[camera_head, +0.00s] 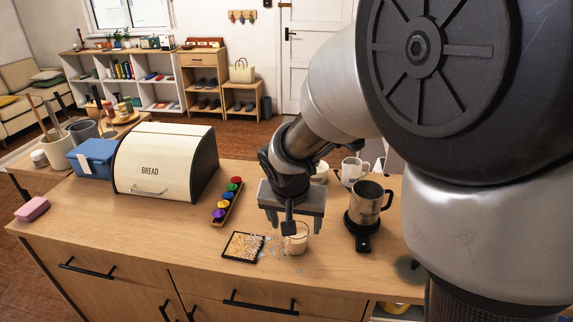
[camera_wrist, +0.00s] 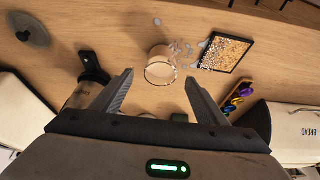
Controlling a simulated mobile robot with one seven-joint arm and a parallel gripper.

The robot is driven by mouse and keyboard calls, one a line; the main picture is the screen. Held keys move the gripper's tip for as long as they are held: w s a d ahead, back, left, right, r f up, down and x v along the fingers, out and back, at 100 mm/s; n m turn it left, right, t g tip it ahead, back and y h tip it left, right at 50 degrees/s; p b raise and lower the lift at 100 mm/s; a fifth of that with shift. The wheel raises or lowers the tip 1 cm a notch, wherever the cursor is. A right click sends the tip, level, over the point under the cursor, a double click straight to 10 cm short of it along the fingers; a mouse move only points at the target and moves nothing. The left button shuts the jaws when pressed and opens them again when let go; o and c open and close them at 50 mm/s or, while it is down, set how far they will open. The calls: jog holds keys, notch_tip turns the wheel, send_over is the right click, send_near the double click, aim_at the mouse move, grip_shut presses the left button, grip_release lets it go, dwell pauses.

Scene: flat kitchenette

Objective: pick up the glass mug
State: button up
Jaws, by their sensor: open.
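A small clear glass mug (camera_head: 297,242) with a thin rim stands on the wooden counter near its front edge. In the wrist view the mug (camera_wrist: 160,70) shows just ahead of the fingertips, roughly midway between them. My gripper (camera_head: 292,226) points down over it, open and empty; its fingers also show in the wrist view (camera_wrist: 159,78). The fingers partly hide the mug in the head view. Its handle is not clear to me, and how high the fingertips are above it is hard to tell.
A dark-framed tray of speckled bits (camera_head: 243,246) lies left of the mug, with clear shapes between. A metal mug (camera_head: 368,204) on a black base stands right, a white mug (camera_head: 352,172) behind it. A colourful pod rack (camera_head: 227,202) and bread box (camera_head: 165,164) are left.

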aim_at(296, 239)
jog(key=x, duration=0.3)
jog(key=shift+w+f, duration=0.15)
jog(key=shift+f, duration=0.15)
jog(key=shift+s+x, duration=0.15)
jog(key=shift+x, duration=1.2)
jog(key=shift+s+x, duration=0.2)
jog(key=shift+x, duration=1.2)
jog(key=shift+a+f, duration=0.1)
jog(key=shift+a, duration=0.1)
jog(key=shift+c, duration=0.2)
jog(key=c, duration=1.2)
jog(key=shift+c, duration=0.2)
